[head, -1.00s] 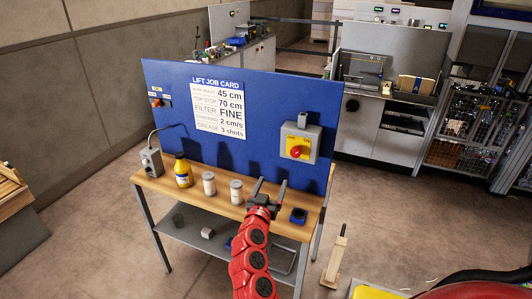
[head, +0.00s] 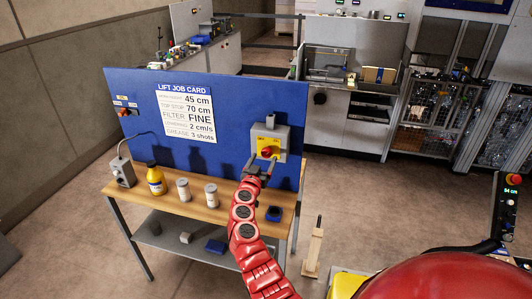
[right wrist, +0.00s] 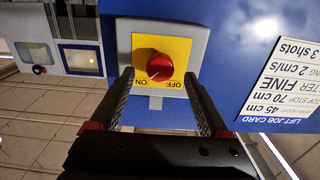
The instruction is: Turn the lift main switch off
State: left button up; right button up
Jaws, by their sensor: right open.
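The lift main switch is a red knob (head: 267,152) on a yellow plate, on a grey box (head: 282,140) fixed to the blue board. In the right wrist view the knob (right wrist: 159,66) appears upside down above the ON and OFF labels; a small pale mark on it seems to lie toward the ON side. My right gripper (head: 262,164) is open in front of the switch. In the right wrist view its fingers (right wrist: 158,78) stand on either side of the knob, with nothing held; contact cannot be told. My left gripper is out of view.
The blue board (head: 215,155) with the job card (head: 187,113) stands behind a wooden bench (head: 205,205). A wooden post (head: 314,248) stands on the floor right of the bench.

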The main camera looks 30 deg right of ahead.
aim_at(266, 155)
jog(key=shift+x, duration=2)
grip_shut()
